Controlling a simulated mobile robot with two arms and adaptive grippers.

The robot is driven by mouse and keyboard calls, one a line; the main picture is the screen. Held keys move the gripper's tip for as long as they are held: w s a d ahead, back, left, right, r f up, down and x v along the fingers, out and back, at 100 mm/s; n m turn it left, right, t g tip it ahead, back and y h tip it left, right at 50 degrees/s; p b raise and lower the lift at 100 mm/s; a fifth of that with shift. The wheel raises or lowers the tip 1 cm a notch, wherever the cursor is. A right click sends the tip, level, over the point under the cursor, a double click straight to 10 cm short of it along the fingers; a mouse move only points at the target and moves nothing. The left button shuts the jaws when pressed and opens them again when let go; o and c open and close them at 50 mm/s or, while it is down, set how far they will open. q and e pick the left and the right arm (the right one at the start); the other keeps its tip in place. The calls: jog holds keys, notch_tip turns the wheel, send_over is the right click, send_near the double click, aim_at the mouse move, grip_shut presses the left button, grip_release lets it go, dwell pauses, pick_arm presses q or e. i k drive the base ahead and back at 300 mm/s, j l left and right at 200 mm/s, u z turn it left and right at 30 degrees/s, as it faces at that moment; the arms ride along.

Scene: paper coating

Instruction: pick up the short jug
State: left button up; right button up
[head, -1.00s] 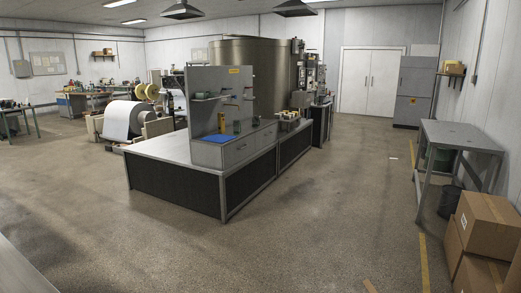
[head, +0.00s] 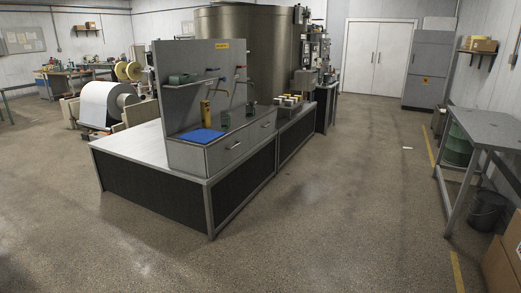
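A grey workbench (head: 135,147) with an upright back panel (head: 170,60) stands left of centre in the head view. On its raised drawer unit (head: 225,149) are two small dark green vessels, one in front (head: 225,119) and one behind it (head: 250,108). A taller yellow container (head: 205,112) stands to their left. A green object (head: 183,78) lies on the panel's shelf. They are too small to tell which is the short jug. Neither of my grippers is in view.
A blue mat (head: 201,135) lies on the drawer unit. Several light-topped containers (head: 289,99) stand farther along the bench. A grey table (head: 490,128), a dark bucket (head: 486,211) and cardboard boxes (head: 503,265) line the right side. The floor (head: 340,205) between is clear.

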aim_at(250, 109)
jog(key=i, duration=2.55)
